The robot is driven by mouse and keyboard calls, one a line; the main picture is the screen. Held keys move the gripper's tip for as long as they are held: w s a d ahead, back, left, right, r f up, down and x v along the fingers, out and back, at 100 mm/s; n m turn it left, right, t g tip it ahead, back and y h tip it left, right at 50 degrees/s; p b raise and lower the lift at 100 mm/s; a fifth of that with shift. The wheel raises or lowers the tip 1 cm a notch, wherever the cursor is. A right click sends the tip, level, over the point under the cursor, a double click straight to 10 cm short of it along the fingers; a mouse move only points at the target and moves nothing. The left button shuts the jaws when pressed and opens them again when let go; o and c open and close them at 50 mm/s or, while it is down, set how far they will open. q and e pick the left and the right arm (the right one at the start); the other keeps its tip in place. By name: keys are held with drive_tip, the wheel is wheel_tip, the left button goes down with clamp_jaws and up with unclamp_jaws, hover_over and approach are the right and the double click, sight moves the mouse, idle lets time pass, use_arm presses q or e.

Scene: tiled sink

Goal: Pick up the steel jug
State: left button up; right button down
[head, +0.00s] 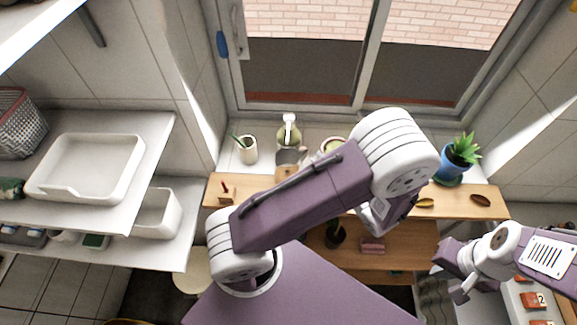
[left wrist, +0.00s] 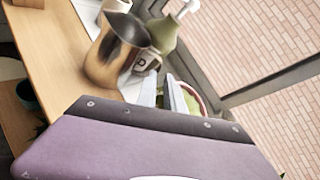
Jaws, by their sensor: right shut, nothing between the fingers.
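The steel jug (head: 291,156) stands on the wooden sill in front of the window, partly hidden by my left arm in the head view. In the left wrist view the jug (left wrist: 116,52) is upright and open-topped, just beyond the fingers and to their left. My left gripper (left wrist: 162,92) is open, with a gap between its fingertips, and does not hold the jug. In the head view its fingers are hidden behind my arm. My right gripper (head: 461,288) is shut and empty at lower right, far from the jug.
A blue-potted plant (head: 457,160) stands at the sill's right. Shelves with a white tray (head: 88,168) line the left wall.

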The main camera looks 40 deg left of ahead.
use_arm(q)
drive_tip(key=p+x, duration=0.2)
drive_tip(key=x, duration=0.2)
drive_tip(key=shift+s+a+r, duration=0.1)
drive_tip(key=shift+a+r, duration=0.05)
drive_tip(key=shift+a, duration=0.2)
drive_tip(key=shift+w+a+f, duration=0.2)
drive_tip(key=shift+f, duration=0.05)
clamp_jaws()
drive_tip(key=shift+r, duration=0.1)
idle(0.9)
drive_tip(key=shift+r+p, duration=1.2)
drive_tip(key=shift+r, duration=0.3)
approach(307, 149)
drive_tip(key=s+d, duration=0.4)
drive_tip(key=d, duration=0.5)
drive_tip(key=shift+s, duration=0.2)
drive_tip(key=shift+d, duration=0.15)
